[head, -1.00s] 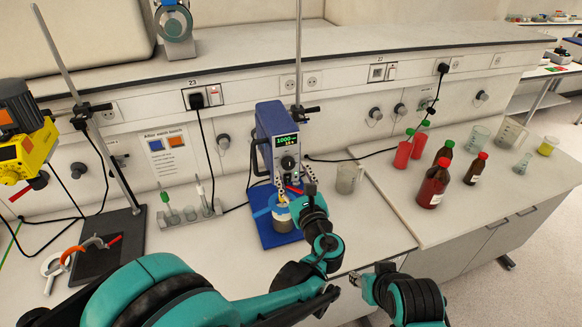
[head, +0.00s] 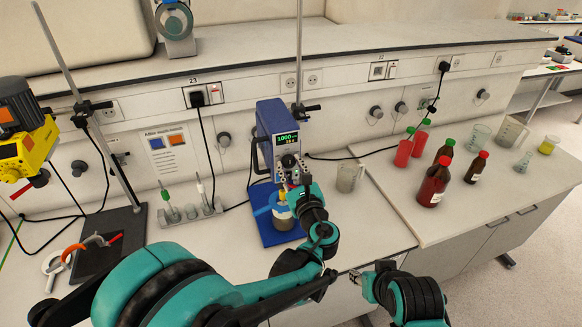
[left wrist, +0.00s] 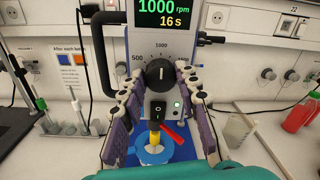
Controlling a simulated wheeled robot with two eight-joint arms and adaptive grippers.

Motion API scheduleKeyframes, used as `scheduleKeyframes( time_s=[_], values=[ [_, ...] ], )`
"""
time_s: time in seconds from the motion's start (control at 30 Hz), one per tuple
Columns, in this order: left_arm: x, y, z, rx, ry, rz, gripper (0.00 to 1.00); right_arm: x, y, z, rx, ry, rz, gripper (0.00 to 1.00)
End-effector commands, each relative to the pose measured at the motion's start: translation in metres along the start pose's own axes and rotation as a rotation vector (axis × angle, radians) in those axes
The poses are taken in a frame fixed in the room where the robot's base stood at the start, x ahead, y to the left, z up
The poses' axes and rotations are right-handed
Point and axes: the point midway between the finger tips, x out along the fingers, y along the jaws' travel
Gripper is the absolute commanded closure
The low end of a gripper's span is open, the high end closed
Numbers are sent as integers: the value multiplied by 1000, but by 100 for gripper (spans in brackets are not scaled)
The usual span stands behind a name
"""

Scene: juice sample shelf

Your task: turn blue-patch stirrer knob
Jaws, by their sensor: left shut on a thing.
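The blue stirrer (head: 268,125) stands on a blue base plate, its display reading 1000 rpm and, in the left wrist view, 16 s. Its black round knob (left wrist: 160,73) has a white pointer line that points about straight up, towards the 1000 mark. My left gripper (head: 293,172) is at the stirrer's front; in the left wrist view its fingers (left wrist: 160,82) are on both sides of the knob, shut on it. In the head view the gripper hides most of the knob. My right gripper (head: 362,284) is low at the bench's front edge, its jaws unclear.
A vessel with a blue top (left wrist: 153,148) is below the knob, with a red lever (left wrist: 173,131) beside it. A glass beaker (head: 348,178) stands right of the stirrer, a pipette rack (head: 190,214) left. A yellow overhead motor (head: 25,150) hangs at far left.

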Motion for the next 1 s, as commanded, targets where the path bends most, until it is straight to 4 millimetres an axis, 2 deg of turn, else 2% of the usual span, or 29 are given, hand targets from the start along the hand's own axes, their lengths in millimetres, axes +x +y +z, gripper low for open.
scheduleKeyframes(
  time_s=[0.37, 1.0],
  values=[
    [0, 1, -2, -194, -8, -2, 97, 10, 0, 7, 0, 0, 0, 60],
    [0, 2, -3, -797, -32, -7, 97, 31, 0, 22, 0, 0, 0, 60]
  ],
)
